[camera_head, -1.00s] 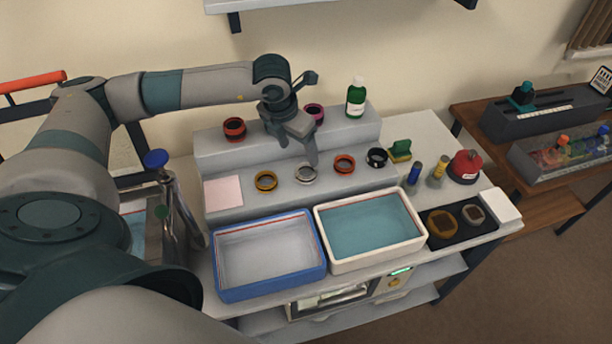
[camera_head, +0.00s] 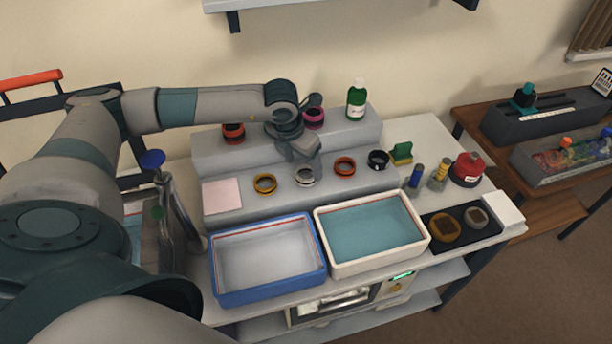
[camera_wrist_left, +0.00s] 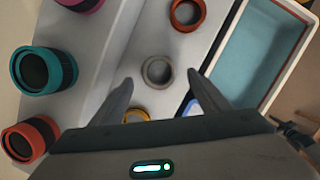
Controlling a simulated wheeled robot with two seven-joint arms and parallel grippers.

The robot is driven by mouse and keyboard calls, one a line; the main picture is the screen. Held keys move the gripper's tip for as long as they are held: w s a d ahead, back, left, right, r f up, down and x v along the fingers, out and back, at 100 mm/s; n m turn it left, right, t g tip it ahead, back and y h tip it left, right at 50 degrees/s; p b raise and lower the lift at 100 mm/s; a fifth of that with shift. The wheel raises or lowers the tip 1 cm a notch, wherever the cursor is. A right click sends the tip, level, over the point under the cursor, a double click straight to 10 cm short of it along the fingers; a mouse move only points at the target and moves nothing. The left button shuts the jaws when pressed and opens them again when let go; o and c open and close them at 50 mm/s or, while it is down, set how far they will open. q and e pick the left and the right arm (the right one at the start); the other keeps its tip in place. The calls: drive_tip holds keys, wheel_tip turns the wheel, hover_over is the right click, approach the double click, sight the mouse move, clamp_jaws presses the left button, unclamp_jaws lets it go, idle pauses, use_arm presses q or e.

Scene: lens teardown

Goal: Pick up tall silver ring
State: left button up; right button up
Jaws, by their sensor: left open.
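The silver ring (camera_head: 305,176) stands on the lower grey step, between a gold ring (camera_head: 265,184) and an orange-red ring (camera_head: 344,166). My left gripper (camera_head: 303,157) is over it, partly covering its far side in the head view. In the left wrist view the silver ring (camera_wrist_left: 157,72) shows between and just beyond the two spread fingertips (camera_wrist_left: 160,80). The left gripper is open and empty, with no visible contact with the ring. My right gripper is not in view.
A black ring (camera_head: 378,159) stands farther right on the step. Red (camera_head: 233,132) and magenta (camera_head: 314,118) rings stand on the upper step, with a teal ring (camera_wrist_left: 44,70) between them. A blue-rimmed tray (camera_head: 270,295) and a white-rimmed tray (camera_head: 375,264) are in front.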

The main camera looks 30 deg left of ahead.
use_arm(q)
drive_tip(key=shift+b+x, duration=0.45)
drive_tip(key=shift+x, duration=1.4)
drive_tip(key=shift+r, duration=0.1)
drive_tip(key=c, duration=1.1)
